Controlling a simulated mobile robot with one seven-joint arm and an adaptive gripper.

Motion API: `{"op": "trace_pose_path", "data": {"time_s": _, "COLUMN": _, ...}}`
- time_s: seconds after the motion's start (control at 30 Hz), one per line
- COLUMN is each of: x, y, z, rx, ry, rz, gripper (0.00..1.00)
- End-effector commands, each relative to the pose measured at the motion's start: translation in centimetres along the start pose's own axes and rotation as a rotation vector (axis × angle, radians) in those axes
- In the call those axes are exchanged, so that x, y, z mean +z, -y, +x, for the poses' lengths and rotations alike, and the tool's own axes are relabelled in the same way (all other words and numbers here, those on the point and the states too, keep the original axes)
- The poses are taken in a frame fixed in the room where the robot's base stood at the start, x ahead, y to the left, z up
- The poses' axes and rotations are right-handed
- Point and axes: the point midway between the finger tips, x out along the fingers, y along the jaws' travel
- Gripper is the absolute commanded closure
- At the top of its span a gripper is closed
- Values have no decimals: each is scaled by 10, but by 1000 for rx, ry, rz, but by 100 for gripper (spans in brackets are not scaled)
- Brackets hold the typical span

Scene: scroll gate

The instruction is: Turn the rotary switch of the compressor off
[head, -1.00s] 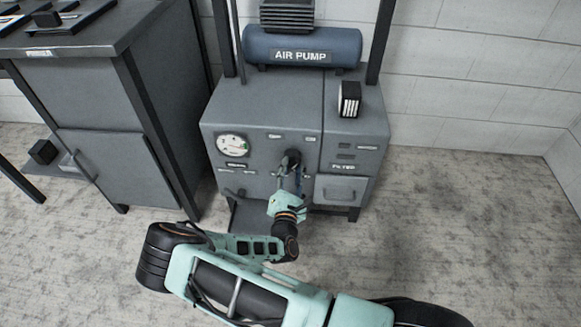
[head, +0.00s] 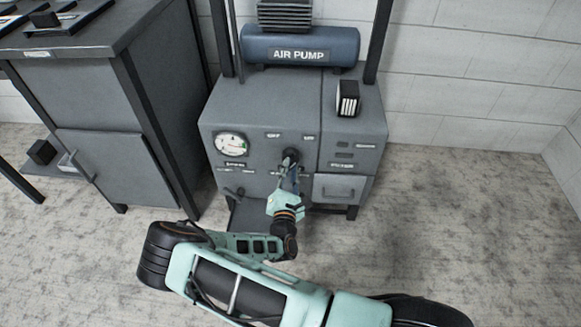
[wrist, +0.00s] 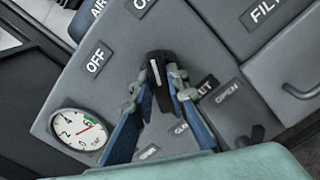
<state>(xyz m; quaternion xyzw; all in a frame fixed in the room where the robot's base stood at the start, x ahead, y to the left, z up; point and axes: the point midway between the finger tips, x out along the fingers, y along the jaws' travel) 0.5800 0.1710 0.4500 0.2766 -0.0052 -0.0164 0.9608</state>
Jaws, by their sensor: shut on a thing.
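The compressor's rotary switch is a black knob with a white line (wrist: 156,72), on the sloped grey panel (head: 260,112). In the head view the switch (head: 290,154) is partly covered by my gripper. An OFF label (wrist: 94,60) is left of the knob in the wrist view; another label (wrist: 140,4) is cut off at the top edge. The white line runs up and slightly left, nearer that cut-off label than OFF. My gripper (wrist: 158,83) is shut on the knob, one fingertip on each side. It also shows in the head view (head: 289,172).
A pressure gauge (head: 231,145) is left of the switch. A drawer with a handle (head: 340,188) is at right. The AIR PUMP tank (head: 300,46) and a black-and-white block (head: 347,99) are above. A grey cabinet (head: 85,105) stands at left. Floor at right is clear.

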Motion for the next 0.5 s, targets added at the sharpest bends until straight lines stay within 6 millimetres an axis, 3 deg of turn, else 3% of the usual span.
{"op": "trace_pose_path", "data": {"time_s": 0.5, "x": 2, "y": -3, "z": 0, "rx": -1, "ry": -3, "rz": -409, "gripper": 100}}
